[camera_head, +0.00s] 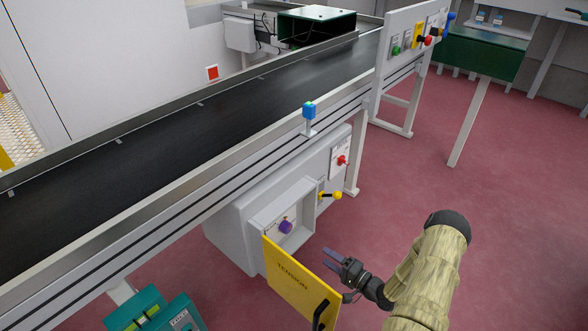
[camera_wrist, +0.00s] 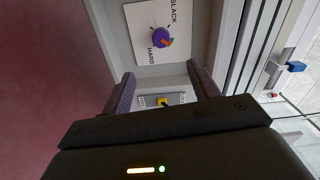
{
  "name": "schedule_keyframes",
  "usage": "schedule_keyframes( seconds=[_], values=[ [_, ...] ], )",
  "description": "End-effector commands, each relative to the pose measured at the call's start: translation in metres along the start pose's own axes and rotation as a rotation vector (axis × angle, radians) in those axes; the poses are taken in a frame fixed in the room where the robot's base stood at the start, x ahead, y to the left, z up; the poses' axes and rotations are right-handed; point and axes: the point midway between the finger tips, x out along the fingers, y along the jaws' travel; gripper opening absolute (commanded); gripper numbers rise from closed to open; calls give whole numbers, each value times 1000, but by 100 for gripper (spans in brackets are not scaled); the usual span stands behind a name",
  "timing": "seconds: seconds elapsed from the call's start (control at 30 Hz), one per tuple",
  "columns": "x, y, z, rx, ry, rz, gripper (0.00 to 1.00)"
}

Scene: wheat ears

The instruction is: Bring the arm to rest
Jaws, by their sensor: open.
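My gripper (camera_head: 338,257) is at the lower middle of the head view, at the end of my straw-coloured arm. It is open and empty, in front of the open cabinet under the conveyor. In the wrist view my gripper (camera_wrist: 163,88) shows two fingers spread apart, with nothing between them touching. Beyond them is a purple knob (camera_wrist: 163,40) with an orange mark on a white plate lettered SLACK and HARD. The purple knob also shows inside the cabinet in the head view (camera_head: 286,227).
A yellow door (camera_head: 297,285) lettered TENSION hangs open close to my gripper. A grey cabinet (camera_head: 233,235) carries a yellow handle (camera_head: 332,195) and a red knob (camera_head: 342,160). The black conveyor (camera_head: 190,125) runs above. A teal box (camera_head: 155,312) stands lower left. Red floor (camera_head: 420,165) is clear at right.

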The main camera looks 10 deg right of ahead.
Motion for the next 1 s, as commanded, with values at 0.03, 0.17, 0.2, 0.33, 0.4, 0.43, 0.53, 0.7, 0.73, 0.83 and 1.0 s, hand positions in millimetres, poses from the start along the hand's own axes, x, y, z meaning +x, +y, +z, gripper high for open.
schedule_keyframes(
  seconds=[0.03, 0.17, 0.2, 0.33, 0.4, 0.43, 0.53, 0.7, 0.73, 0.83, 1.0],
  values=[
    [0, 0, 0, 0, 0, 0, 60],
    [4, -3, -3, -23, -6, 24, 60],
    [6, -4, -5, -40, -11, 43, 60],
    [19, -13, -16, -139, -31, 155, 60],
    [27, -21, -23, -212, -47, 236, 60],
    [30, -24, -26, -244, -54, 272, 60],
    [38, -37, -36, -348, -77, 393, 60],
    [47, -66, -46, -508, -118, 584, 60],
    [48, -72, -47, -534, -126, 616, 60],
    [48, -93, -49, -614, -151, 721, 60],
    [44, -132, -44, -725, -198, 885, 60]
  ],
)
